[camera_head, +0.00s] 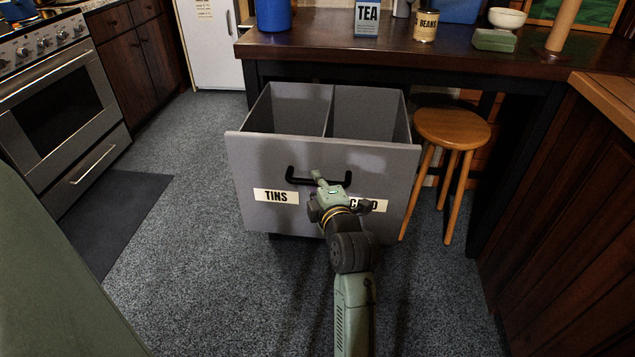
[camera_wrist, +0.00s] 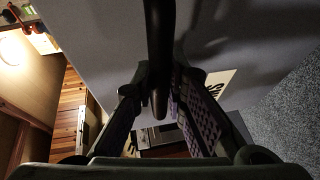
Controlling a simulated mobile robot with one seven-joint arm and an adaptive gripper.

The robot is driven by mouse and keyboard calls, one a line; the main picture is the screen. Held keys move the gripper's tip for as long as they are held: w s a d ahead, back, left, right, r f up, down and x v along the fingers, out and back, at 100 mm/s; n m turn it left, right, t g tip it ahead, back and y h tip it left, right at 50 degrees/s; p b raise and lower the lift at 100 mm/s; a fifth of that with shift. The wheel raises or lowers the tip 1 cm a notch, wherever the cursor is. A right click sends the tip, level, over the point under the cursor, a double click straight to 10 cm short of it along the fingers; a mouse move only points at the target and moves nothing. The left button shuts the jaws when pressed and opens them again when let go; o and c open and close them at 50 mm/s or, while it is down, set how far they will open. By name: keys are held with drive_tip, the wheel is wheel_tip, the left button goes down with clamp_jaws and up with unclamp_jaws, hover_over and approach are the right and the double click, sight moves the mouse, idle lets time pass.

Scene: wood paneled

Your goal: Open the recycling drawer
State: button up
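The recycling drawer (camera_head: 245,158) is a grey bin unit pulled out from under the dark table, its open top showing two empty-looking compartments with a divider. Its front has a "TINS" label (camera_head: 276,196) and a second label partly hidden by my arm. A black bar handle (camera_head: 303,181) is on the front. My gripper (camera_head: 322,182) is at the middle of this handle. In the wrist view the black handle (camera_wrist: 158,40) runs between the two fingers of my gripper (camera_wrist: 160,75), which close in on it from both sides.
A round wooden stool (camera_head: 452,128) stands close to the drawer's right side. The table (camera_head: 300,45) behind carries a tea box, a beans can and a bowl. An oven (camera_head: 60,100) is at the left, wooden cabinets (camera_head: 560,210) at the right.

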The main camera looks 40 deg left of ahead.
drive_tip(key=o, duration=0.4)
drive_tip(key=shift+o, duration=0.2)
drive_tip(key=v, duration=0.7)
drive_tip(key=shift+d, duration=0.2)
drive_tip(key=shift+s+r, duration=0.1)
drive_tip(key=shift+s, duration=0.05)
